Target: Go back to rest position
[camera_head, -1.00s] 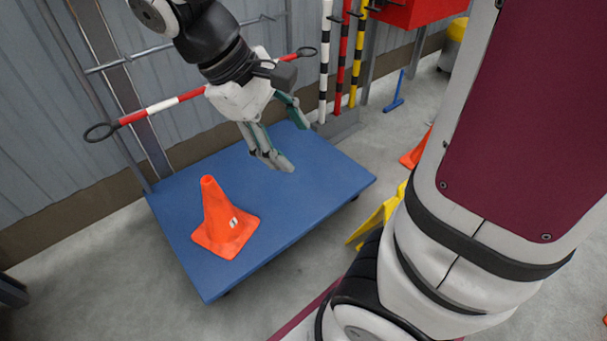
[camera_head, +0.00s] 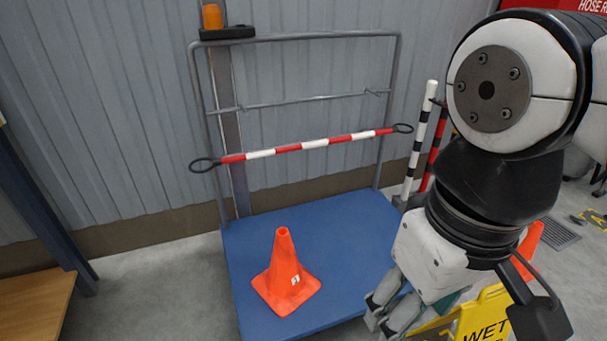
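My gripper (camera_head: 415,318) is at the lower right of the head view, pointing down in front of the right part of the blue trolley deck (camera_head: 330,220). Its grey fingers and a teal part show apart, with nothing seen between them; the lower tips are partly cut off. An orange cone (camera_head: 285,268) stands upright on the deck, left of my gripper and apart from it. A red-and-white pole (camera_head: 300,147) with black end loops runs across the trolley's frame, above the deck.
A yellow wet-floor sign (camera_head: 487,318) is behind my gripper at the lower right. Striped posts (camera_head: 419,140) stand right of the trolley. An orange beacon (camera_head: 212,17) shows at the frame's top. A wooden bench (camera_head: 35,305) is at the lower left, with bare floor beside it.

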